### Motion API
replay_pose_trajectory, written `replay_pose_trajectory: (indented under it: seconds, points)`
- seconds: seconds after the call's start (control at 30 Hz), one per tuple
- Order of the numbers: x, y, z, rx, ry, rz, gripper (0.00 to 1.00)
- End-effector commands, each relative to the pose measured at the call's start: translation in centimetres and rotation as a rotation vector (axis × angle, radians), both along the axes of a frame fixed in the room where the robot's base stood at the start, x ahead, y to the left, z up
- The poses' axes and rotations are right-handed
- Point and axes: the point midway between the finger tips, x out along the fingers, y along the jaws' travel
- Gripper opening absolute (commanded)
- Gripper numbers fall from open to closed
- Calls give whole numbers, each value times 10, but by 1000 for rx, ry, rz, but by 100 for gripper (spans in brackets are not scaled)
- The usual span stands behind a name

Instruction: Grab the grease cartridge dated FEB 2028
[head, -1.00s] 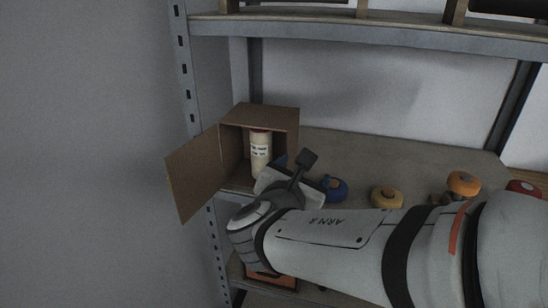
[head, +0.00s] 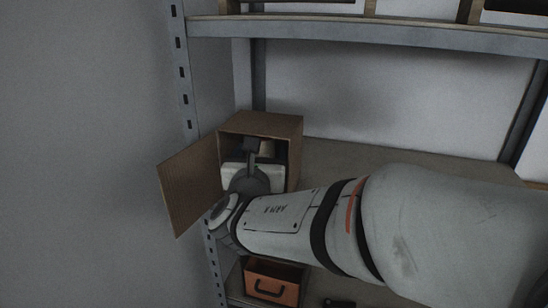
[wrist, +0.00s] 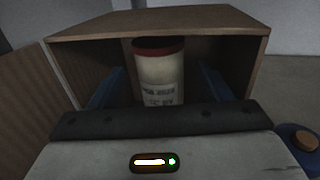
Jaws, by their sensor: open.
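A pale cream cartridge (wrist: 161,75) with a dark red top stands upright inside an open cardboard box (wrist: 237,35). In the head view my wrist fills the mouth of the box (head: 270,123) and hides most of the cartridge (head: 267,147).
The box's open flap (head: 188,185) sticks out to the left, near the shelf's upright post (head: 180,70). A blue round object with an orange knob (wrist: 300,137) sits right of my gripper. An orange drawer bin (head: 273,278) is on the level below.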

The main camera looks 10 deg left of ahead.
Motion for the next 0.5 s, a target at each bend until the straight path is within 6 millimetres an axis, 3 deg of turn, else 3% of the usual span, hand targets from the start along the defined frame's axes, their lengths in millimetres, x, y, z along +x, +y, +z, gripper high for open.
replay_pose_trajectory:
  seconds: [0.3,0.5]
  points:
    - [43,4,-1,-1,2,-4,72]
    - [49,5,0,0,0,-2,72]
